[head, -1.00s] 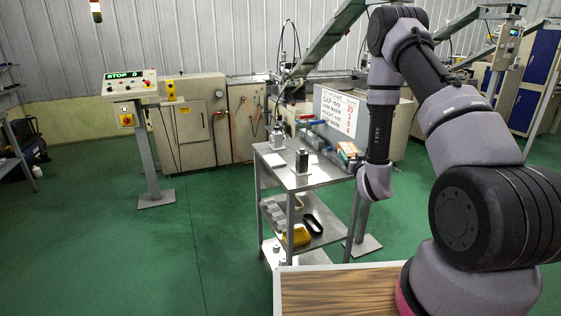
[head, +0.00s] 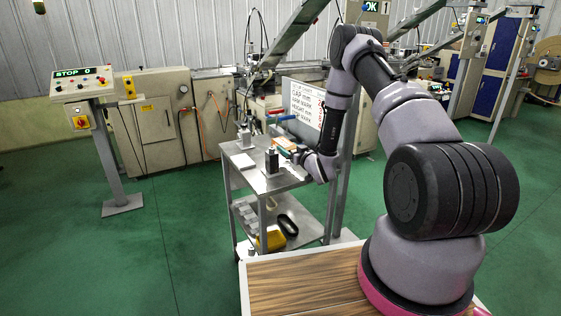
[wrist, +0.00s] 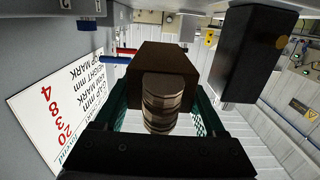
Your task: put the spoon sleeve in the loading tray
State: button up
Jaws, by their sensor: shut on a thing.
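My gripper (wrist: 160,118) is shut on a dark brown block with a ribbed, stacked end, which I take to be the spoon sleeve (wrist: 163,62). It sits between two teal mesh finger pads in the wrist view. In the head view my gripper (head: 299,155) is small, at the right end of the cart's top; what it holds is hard to make out there. I cannot pick out the loading tray for certain in either view.
The metal cart (head: 257,183) carries a dark-topped post (head: 271,161). A black block (wrist: 247,55) stands right of the sleeve in the wrist view. A white sign board (head: 308,105) stands behind my wrist. Machines line the wall. Green floor is open at left.

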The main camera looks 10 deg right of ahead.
aim_at(289, 168)
jog(key=shift+d+f, duration=0.1)
jog(key=shift+f, duration=2.85)
jog(key=shift+f, duration=0.15)
jog(key=o, duration=1.3)
